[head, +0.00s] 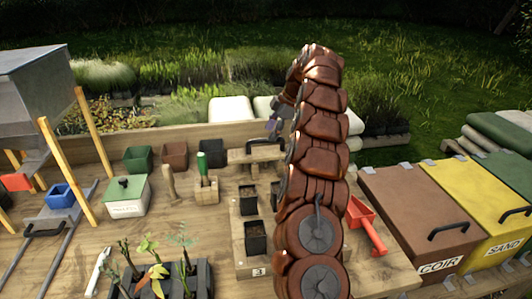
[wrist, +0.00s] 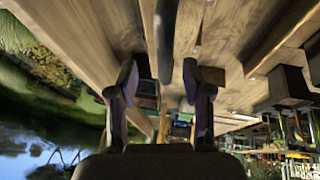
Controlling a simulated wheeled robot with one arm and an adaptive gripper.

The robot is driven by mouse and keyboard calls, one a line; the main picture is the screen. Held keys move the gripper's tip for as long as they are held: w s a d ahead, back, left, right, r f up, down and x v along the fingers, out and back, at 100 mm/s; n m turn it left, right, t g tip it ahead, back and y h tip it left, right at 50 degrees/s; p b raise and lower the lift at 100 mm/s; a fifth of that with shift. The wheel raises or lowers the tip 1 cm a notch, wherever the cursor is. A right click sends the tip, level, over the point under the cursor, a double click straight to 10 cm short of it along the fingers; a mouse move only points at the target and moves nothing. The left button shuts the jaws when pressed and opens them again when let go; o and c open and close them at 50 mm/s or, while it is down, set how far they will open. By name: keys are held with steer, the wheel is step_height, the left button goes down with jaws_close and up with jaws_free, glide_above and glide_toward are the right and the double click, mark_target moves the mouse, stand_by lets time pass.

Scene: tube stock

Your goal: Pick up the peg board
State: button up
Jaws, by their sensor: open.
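The peg board seems to be the flat wooden board (head: 238,157) with a black handle (head: 265,143) at the back of the bench; any pegs are hidden. My gripper (head: 273,127) is partly hidden behind my brown arm, close to the handle. In the wrist view my gripper (wrist: 165,82) is open, its two dark fingers apart. A dark bar (wrist: 166,38), likely the handle, shows ahead between the fingers, against pale wood. I see no finger closed on it. Whether a finger touches it, I cannot tell.
A wooden tray (head: 256,267) with black pots is in front of the board. A block with a green-handled tool (head: 203,165) and a mallet (head: 169,185) stand to the left. The bench's back edge board (head: 185,133) is close behind.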

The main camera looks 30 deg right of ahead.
mark_target(265, 141)
steer(key=shift+a+f, duration=0.1)
steer(key=shift+f, duration=0.05)
steer(key=shift+w+a+f+p, duration=0.2)
steer(key=shift+a+f+p, duration=0.45)
steer(key=shift+f, duration=0.25)
steer(key=shift+p+x, duration=0.35)
steer(key=shift+x, duration=0.95)
steer(key=shift+d, duration=0.1)
jaws_close()
